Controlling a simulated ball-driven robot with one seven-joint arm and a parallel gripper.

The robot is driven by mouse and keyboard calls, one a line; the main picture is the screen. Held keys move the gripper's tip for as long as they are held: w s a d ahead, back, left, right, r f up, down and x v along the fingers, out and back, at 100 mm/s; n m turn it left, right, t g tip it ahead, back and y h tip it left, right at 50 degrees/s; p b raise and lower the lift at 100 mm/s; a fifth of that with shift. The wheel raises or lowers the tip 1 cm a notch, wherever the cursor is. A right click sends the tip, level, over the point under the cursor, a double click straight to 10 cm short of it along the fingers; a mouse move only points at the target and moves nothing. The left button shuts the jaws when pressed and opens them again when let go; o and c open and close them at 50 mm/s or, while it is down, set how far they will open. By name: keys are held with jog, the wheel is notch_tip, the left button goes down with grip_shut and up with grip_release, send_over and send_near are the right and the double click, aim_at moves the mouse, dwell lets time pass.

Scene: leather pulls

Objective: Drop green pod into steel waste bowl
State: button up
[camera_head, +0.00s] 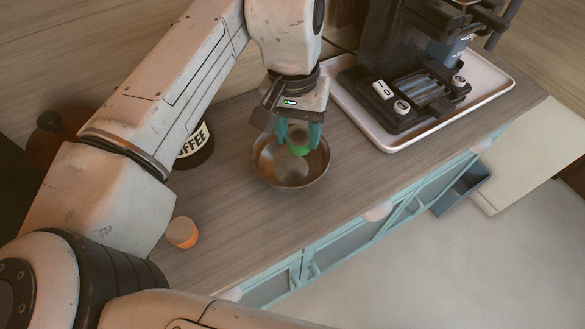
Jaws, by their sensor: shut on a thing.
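The green pod (298,148) is between the teal fingers of my gripper (298,136), which is shut on it. The steel waste bowl (291,178) stands on the wooden counter, and its inside shows a brownish reflection. In this view my gripper and the pod are over the far part of the bowl's opening. I cannot tell exactly how high the pod is above the bowl's bottom. The fingers partly hide the bowl's far rim.
A coffee machine (420,85) stands on a white tray (497,88) to the right. A dark coffee canister (196,145) is left of the bowl, partly behind my arm. An orange pod (182,232) sits at the lower left. Counter (245,215) in front of the bowl is clear. An open drawer (461,189) juts out right.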

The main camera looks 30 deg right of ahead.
jog(key=shift+f+b, duration=0.4)
jog(key=shift+f, duration=0.35)
jog(key=o, duration=1.1)
jog(key=shift+r, duration=0.1)
jog(key=r, duration=1)
jog(key=shift+w+a+r, duration=0.2)
jog(key=shift+a+r, duration=0.05)
jog(key=shift+r, duration=0.1)
